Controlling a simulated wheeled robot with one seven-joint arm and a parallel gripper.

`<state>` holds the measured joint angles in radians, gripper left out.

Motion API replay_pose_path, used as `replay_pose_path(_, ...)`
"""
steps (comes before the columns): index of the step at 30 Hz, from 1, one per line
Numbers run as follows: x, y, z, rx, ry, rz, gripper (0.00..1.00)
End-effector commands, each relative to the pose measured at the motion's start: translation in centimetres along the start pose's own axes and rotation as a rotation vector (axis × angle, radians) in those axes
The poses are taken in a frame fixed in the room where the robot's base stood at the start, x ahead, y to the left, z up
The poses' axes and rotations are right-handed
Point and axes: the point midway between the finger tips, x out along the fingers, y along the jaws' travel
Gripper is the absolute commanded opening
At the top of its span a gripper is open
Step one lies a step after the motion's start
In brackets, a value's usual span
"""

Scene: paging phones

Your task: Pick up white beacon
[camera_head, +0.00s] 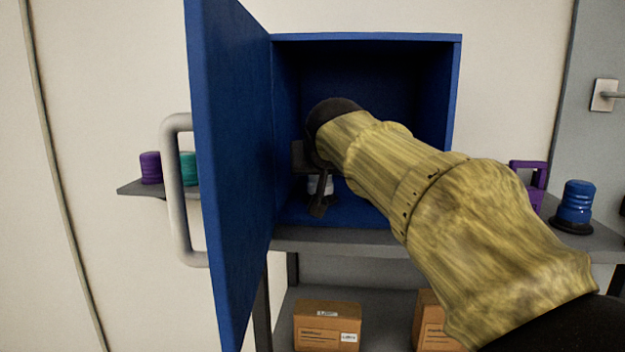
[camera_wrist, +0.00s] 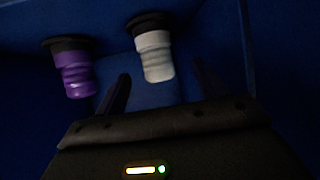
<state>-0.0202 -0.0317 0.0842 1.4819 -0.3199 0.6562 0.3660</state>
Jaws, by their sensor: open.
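The white beacon (camera_wrist: 154,55) has a dark base and stands inside the blue cabinet, seen in the wrist view ahead of my gripper (camera_wrist: 160,85). In the head view a small part of the white beacon (camera_head: 320,185) shows behind my gripper (camera_head: 318,195); the rest is hidden by my arm. My gripper is inside the cabinet, open, with its fingers on either side of the line to the beacon. I cannot tell whether the fingertips reach past it. Nothing is held.
A purple beacon (camera_wrist: 76,72) stands left of the white one in the wrist view. The blue cabinet (camera_head: 365,38) has its door (camera_head: 232,180) open on the left. A blue beacon (camera_head: 576,205) stands on the shelf at right. Cardboard boxes (camera_head: 327,325) sit below.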

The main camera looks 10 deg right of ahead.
Motion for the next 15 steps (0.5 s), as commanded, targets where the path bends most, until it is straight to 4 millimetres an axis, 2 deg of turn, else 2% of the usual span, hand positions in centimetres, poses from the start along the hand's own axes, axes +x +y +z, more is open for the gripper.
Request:
replay_pose_path(3, 1.8, 0.0, -0.2, 0.001, -0.004, 0.001, 0.72)
replay_pose_path(6, 2.5, 0.0, -0.1, 0.001, -0.001, 0.000, 0.72)
replay_pose_path(15, 2.7, 0.0, 0.0, 0.001, 0.000, 0.000, 0.72)
